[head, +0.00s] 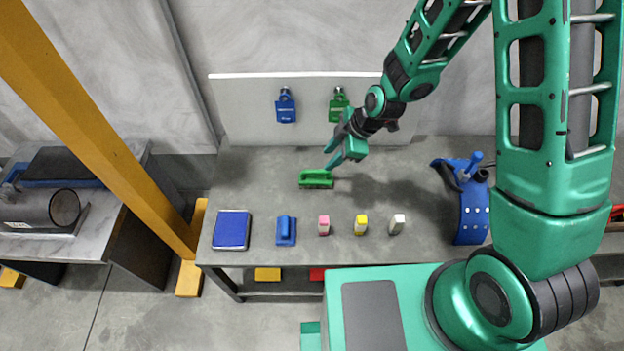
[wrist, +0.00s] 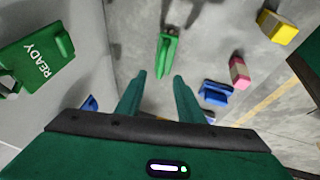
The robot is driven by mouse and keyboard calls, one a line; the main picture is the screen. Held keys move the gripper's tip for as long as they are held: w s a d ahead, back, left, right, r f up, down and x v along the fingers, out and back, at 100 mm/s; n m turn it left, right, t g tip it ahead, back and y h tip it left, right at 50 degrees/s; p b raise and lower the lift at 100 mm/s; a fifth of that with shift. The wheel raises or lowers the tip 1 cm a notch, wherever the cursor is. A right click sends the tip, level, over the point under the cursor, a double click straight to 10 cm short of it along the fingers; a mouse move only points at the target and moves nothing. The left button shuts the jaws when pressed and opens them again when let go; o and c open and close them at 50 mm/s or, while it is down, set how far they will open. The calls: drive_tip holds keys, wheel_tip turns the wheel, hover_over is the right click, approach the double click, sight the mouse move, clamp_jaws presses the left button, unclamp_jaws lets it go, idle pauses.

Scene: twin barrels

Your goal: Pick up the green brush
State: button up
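The green brush (head: 315,179) lies on the grey table near its back, with its green handle on top. In the wrist view the green brush (wrist: 168,52) is ahead of my fingers, beyond the gap between their tips. My gripper (head: 339,157) is above and slightly to the right of the brush in the head view, apart from it. In the wrist view my gripper (wrist: 160,76) shows two green fingers spread apart with nothing between them.
On the table (head: 265,175) stand a blue pad (head: 231,230), a blue brush (head: 286,231), and pink (head: 323,225), yellow (head: 361,225) and white (head: 397,224) blocks. A blue curved piece (head: 472,205) is at the right. A white panel (head: 245,110) holds blue and green tags behind.

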sight(319, 171)
drive_tip(key=shift+x, duration=4.05)
clamp_jaws()
